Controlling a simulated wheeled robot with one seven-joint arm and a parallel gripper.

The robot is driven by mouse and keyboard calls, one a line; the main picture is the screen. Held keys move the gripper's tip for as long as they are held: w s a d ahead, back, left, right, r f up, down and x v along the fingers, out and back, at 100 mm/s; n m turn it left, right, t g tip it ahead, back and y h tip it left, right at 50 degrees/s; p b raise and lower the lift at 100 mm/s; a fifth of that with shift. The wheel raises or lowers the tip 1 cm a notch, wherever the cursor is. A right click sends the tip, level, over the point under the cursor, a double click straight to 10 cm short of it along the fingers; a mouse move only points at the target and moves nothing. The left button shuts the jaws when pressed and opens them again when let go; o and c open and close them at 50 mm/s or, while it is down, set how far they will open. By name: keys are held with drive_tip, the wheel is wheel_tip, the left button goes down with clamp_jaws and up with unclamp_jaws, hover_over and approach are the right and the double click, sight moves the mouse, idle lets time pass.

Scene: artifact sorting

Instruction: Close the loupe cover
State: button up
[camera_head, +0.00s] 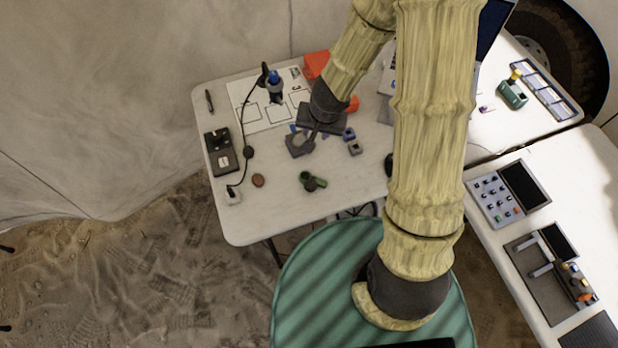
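A small green and black object (312,181), which looks like the loupe, lies on the white table (270,215) near its front edge. Its green part sits beside a round black part. It is too small to tell how far its cover is open. My gripper (301,144) is over the table, a little behind the loupe and apart from it. Its dark fingers point down and to the left. I cannot tell from this view whether they are open or shut, and no held thing shows clearly.
A brown disc (258,180), a black box (220,153) and a cable lie left of the loupe. A marked sheet (255,112) with a dark stand and orange cases (316,63) are behind. Small blue-grey blocks (354,147) sit right of my gripper.

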sight(309, 187)
drive_tip(key=s+a+f+m+g+h+p, duration=0.1)
drive_tip(key=s+a+f+g+p, duration=0.1)
drive_tip(key=s+f+g+p, duration=0.1)
drive_tip(key=shift+s+f+m, duration=0.4)
drive_tip(key=shift+s+f, duration=0.3)
drive_tip(key=shift+w+f, duration=0.1)
wheel_tip(309, 187, down, 17)
drive_tip(key=b, duration=1.2)
drive_tip(key=shift+f, duration=0.15)
drive_tip(key=shift+c, duration=0.2)
clamp_jaws()
